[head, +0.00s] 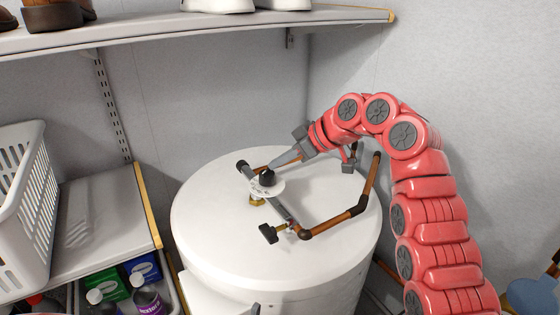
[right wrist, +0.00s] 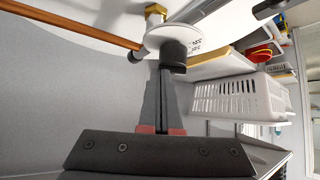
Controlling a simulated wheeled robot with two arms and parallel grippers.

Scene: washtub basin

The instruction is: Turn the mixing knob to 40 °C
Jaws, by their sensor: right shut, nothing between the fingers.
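The mixing knob (head: 267,178) is black and sits on a white round dial plate (head: 264,190) above the white cylindrical tank (head: 215,240). My right gripper (head: 275,165) comes in from the right, and its shut fingertips are at the knob. In the right wrist view the shut fingers (right wrist: 162,78) end at the black knob (right wrist: 174,52), partly in front of it. I cannot tell whether they touch. The dial (right wrist: 168,36) has markings too small to read. My left gripper is not in view.
Copper pipes (head: 368,182) and a black-handled valve (head: 268,233) stand around the dial on the tank. A shelf with shoes (head: 150,32) runs above. A white basket (head: 22,205) and bottles are on the left. A wall is behind the tank.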

